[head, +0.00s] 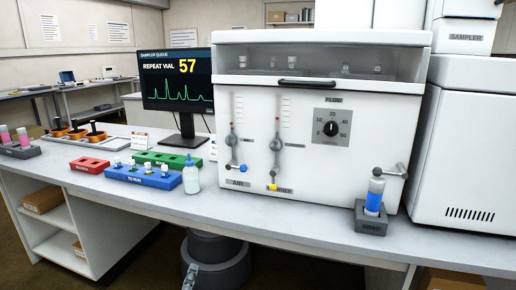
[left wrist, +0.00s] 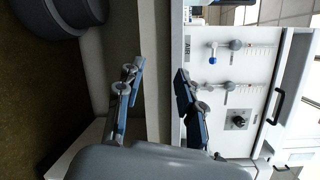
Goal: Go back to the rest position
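My left gripper (left wrist: 160,105) is open in the left wrist view, with its two blue-grey fingers wide apart and nothing between them. It is in front of the bench edge, with the white instrument (left wrist: 225,75) beyond. In the head view only a small grey part, probably of this gripper, shows at the bottom edge in front of the bench. My right gripper is in neither view.
The bench (head: 300,232) carries the white instrument (head: 315,130), a vial in a dark holder (head: 371,220), a squeeze bottle (head: 191,176), a blue rack (head: 140,177), a red rack (head: 89,165) and a monitor (head: 178,80). A dark round object (head: 222,245) stands below the bench edge.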

